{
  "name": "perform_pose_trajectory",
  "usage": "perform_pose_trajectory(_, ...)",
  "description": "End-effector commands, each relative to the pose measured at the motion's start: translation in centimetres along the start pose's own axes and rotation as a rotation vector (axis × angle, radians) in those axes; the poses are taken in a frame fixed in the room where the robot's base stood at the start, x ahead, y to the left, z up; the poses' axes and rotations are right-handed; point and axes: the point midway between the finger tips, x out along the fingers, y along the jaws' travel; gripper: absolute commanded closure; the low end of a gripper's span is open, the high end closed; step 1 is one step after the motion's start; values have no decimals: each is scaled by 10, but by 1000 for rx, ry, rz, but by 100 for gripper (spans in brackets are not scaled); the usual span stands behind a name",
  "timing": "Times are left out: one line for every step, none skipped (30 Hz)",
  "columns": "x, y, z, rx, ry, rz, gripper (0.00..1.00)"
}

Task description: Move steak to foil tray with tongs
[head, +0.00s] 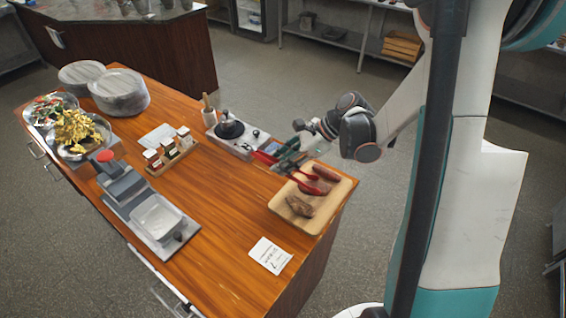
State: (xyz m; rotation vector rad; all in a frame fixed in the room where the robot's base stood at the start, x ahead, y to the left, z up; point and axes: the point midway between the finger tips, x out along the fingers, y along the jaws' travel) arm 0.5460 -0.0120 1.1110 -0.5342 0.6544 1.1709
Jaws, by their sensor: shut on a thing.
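My gripper (291,160) is above the far-left edge of the wooden board, shut on the red-handled tongs (265,158). Red parts show on both sides of my gripper, one reaching over the board. It is too small to tell whether the tong tips touch anything. A brown piece of meat, likely the steak (299,206), lies on the near part of the board. A silvery rectangular tray, likely the foil tray (158,217), sits on a grey base at the counter's near left side. It looks empty.
The wooden board (318,222) also bears a reddish-brown sausage-like piece (325,173). A white card (270,255) lies near the front. The counter's middle is clear.

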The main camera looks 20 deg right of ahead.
Motion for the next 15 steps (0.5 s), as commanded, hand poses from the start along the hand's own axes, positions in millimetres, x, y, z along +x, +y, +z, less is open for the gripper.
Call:
perform_pose_trajectory(-6, 0, 6, 0, 0, 0, 100)
perform_pose_trajectory(-9, 0, 9, 0, 0, 0, 100)
perform_pose_trajectory(-12, -1, 12, 0, 0, 0, 100)
perform_pose_trajectory(-14, -1, 14, 0, 0, 0, 100)
perform_pose_trajectory(-17, -1, 16, 0, 0, 0, 100)
perform_pose_trajectory(-20, -1, 20, 0, 0, 0, 100)
perform_pose_trajectory(-22, -1, 22, 0, 0, 0, 100)
perform_pose_trajectory(-24, -2, 24, 0, 0, 0, 100)
perform_pose_trajectory(-27, -2, 27, 0, 0, 0, 100)
perform_pose_trajectory(-30, -2, 29, 0, 0, 0, 100)
perform_pose_trajectory(-32, -2, 32, 0, 0, 0, 100)
perform_pose_trajectory(-35, -2, 34, 0, 0, 0, 100)
perform_pose_trajectory(-37, -2, 37, 0, 0, 0, 100)
perform_pose_trajectory(-40, -2, 39, 0, 0, 0, 100)
perform_pose_trajectory(-43, -3, 42, 0, 0, 0, 100)
